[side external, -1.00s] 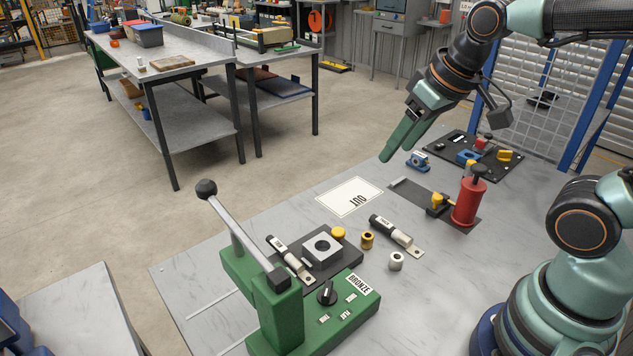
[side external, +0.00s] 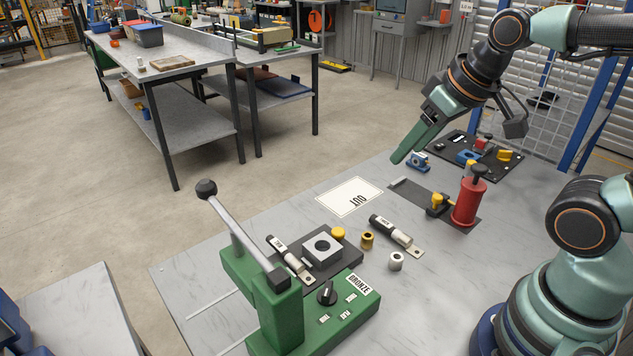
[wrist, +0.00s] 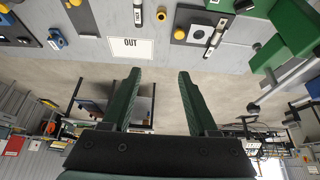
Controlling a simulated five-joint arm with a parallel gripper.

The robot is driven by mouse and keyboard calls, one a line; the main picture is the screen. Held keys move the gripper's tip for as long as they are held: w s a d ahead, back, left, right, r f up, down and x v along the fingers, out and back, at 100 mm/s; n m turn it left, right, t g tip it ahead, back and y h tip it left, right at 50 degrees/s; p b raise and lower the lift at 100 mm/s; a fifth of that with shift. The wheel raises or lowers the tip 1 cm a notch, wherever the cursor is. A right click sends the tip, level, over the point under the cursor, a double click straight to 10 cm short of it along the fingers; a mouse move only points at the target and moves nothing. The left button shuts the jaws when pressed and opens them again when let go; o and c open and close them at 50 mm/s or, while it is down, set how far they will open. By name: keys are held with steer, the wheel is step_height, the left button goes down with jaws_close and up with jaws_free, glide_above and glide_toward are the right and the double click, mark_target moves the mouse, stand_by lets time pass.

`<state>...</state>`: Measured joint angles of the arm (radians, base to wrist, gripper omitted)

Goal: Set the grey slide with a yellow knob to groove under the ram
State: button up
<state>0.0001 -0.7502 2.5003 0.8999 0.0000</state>
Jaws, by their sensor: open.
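The slide also shows near the top of the wrist view (wrist: 197,35). The press has a raised lever with a black ball end; its ram and groove cannot be clearly made out. My gripper (side external: 397,160) is in the air beyond the OUT card, well apart from the slide. In the wrist view its two fingers (wrist: 158,74) are spread and empty.
Brass (side external: 367,240) and silver (side external: 396,261) bushings stand close by. A red cylinder (side external: 467,203) stands to the right. The OUT card (side external: 348,197) lies flat and clear.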

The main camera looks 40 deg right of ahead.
steer(key=shift+o, duration=0.6)
steer(key=n+g, duration=0.6)
steer(key=n, duration=0.9)
glide_above(338, 231)
step_height(338, 231, down, 10)
step_height(338, 231, down, 11)
steer(key=shift+f, duration=0.2)
jaws_close()
